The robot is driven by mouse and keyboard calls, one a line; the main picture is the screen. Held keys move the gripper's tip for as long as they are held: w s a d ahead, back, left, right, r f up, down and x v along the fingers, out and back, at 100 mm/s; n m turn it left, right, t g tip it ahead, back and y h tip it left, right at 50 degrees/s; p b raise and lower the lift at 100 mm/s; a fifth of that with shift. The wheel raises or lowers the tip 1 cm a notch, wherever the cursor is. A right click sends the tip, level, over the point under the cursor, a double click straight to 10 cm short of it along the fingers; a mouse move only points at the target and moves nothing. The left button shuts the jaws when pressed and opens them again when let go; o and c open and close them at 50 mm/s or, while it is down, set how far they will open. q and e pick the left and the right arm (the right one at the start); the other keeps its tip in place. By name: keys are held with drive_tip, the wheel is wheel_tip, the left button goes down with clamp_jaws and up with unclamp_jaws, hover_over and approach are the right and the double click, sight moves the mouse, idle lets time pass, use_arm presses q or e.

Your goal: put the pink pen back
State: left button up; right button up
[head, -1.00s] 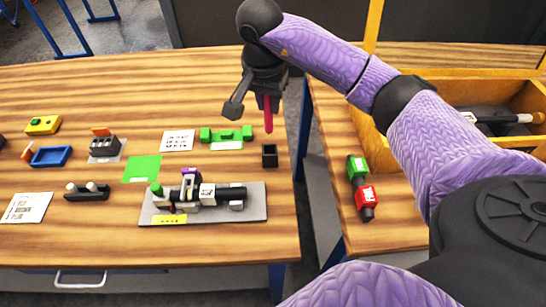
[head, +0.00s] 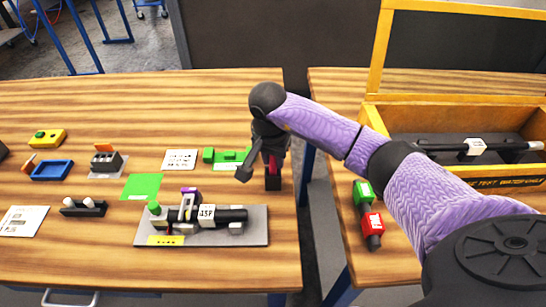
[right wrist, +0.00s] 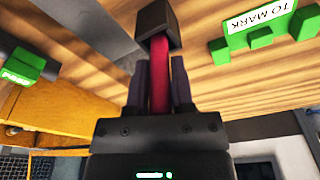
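The pink pen (right wrist: 159,80) stands upright between the two fingers of my right gripper (right wrist: 160,88), which are closed on it. Its far end reaches into the mouth of the small black holder (right wrist: 156,22); how deep it sits is hidden. In the head view my right gripper (head: 268,155) is directly above the black holder (head: 273,183), near the right edge of the left table. A short piece of the pen (head: 272,163) shows there. My left gripper is not in view.
A green stand with a white card (head: 228,158) is just left of the holder. A grey plate (head: 258,226) with a black shaft assembly lies in front. On the right table are a green-and-red tool (head: 368,215) and a wooden crate (head: 376,118). A gap separates the tables.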

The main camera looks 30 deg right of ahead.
drive_tip(key=o, duration=0.3)
drive_tip(key=shift+o, duration=0.2)
drive_tip(key=shift+r, duration=0.15)
wheel_tip(320, 180, up, 12)
drive_tip(key=s+a+p, duration=0.1)
drive_tip(key=p, duration=0.1)
drive_tip(key=shift+a, duration=0.2)
